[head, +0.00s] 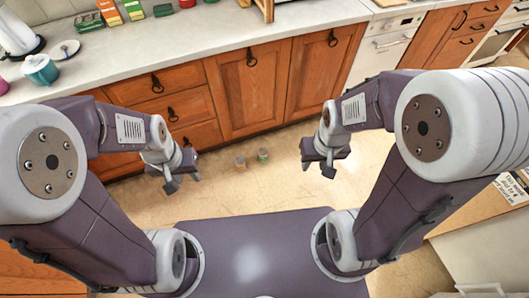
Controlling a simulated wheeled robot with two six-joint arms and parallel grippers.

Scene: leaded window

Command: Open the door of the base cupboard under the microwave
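The wooden base cupboards run along the back under the worktop. One closed door (243,98) has a dark ring handle (250,57) near its top. A second closed door (318,75) to its right has a similar handle (333,39). No microwave is in view, so I cannot tell which door is under it. My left gripper (178,183) hangs over the floor in front of the drawers, apart from them. My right gripper (326,168) hangs over the floor in front of the right door, apart from it. Both look empty; their finger gaps are unclear.
Drawers (165,104) with ring handles are left of the doors. A white appliance (380,50) is to the right. The worktop (190,42) carries a teal mug (40,70), a kettle (16,35) and cartons.

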